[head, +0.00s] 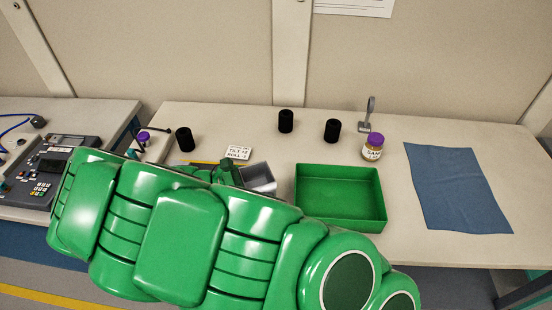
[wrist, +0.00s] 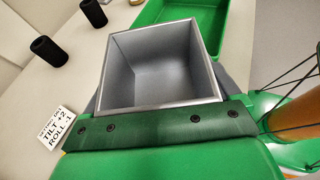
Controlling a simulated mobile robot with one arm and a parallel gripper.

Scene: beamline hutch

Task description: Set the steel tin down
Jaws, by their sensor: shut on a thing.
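The steel tin (head: 259,178) is an open, square, grey metal box, partly hidden behind my green arm in the head view. In the wrist view the tin (wrist: 160,65) fills the middle, its open top toward the camera, and it looks empty. My gripper (head: 228,176) is shut on the tin; in the wrist view a green gripper part (wrist: 155,125) lies along the tin's near side. The fingertips are mostly hidden. I cannot tell whether the tin's base touches the table.
A green tray (head: 340,215) stands just right of the tin. Several black cylinders (head: 286,121), a card (head: 238,153) and a purple-lidded jar (head: 373,147) are on the table (head: 225,118). A blue cloth (head: 455,188) lies at the right. A keypad device (head: 50,165) is at the left.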

